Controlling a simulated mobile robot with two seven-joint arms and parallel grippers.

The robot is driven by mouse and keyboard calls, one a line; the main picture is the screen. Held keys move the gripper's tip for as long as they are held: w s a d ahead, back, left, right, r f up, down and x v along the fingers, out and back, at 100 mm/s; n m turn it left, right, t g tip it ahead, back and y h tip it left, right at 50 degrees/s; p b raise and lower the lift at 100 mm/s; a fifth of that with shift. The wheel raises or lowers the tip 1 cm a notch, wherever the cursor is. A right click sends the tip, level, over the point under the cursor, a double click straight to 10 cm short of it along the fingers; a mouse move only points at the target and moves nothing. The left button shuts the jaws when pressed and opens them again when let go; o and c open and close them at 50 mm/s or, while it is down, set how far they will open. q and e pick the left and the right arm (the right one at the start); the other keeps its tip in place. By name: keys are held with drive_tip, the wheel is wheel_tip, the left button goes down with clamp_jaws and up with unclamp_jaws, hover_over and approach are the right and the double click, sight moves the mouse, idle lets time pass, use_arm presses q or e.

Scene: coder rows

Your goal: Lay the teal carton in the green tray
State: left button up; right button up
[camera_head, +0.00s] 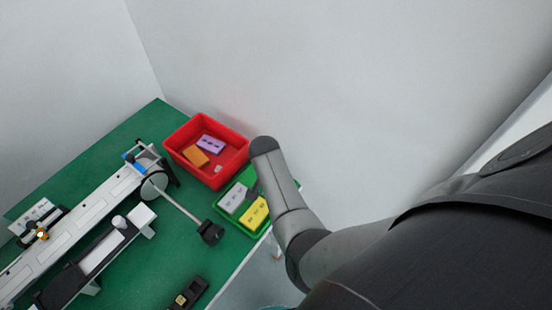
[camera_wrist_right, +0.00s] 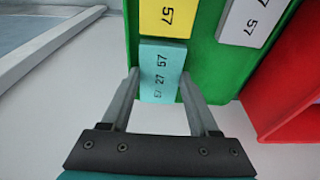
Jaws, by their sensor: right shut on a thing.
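The teal carton (camera_wrist_right: 161,72) with dark printed numbers is between the two fingers of my right gripper (camera_wrist_right: 162,97) in the right wrist view. It overlaps the near end of the green tray (camera_wrist_right: 209,68); I cannot tell its height above the floor of the tray. A yellow carton (camera_wrist_right: 167,16) and a pale carton (camera_wrist_right: 248,20) lie in the tray ahead of it. In the head view the green tray (camera_head: 232,221) is partly covered by my right arm, which hides the teal carton and most of the gripper. My left gripper is not in view.
A red bin (camera_head: 183,140) holding orange and lilac cartons stands right beside the green tray. A long machine (camera_head: 100,215) with a disc and rod takes up the green table's left side. A black device (camera_head: 187,294) lies near the front edge.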

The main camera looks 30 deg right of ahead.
drive_tip(key=o, duration=1.1)
drive_tip(key=shift+f, duration=0.1)
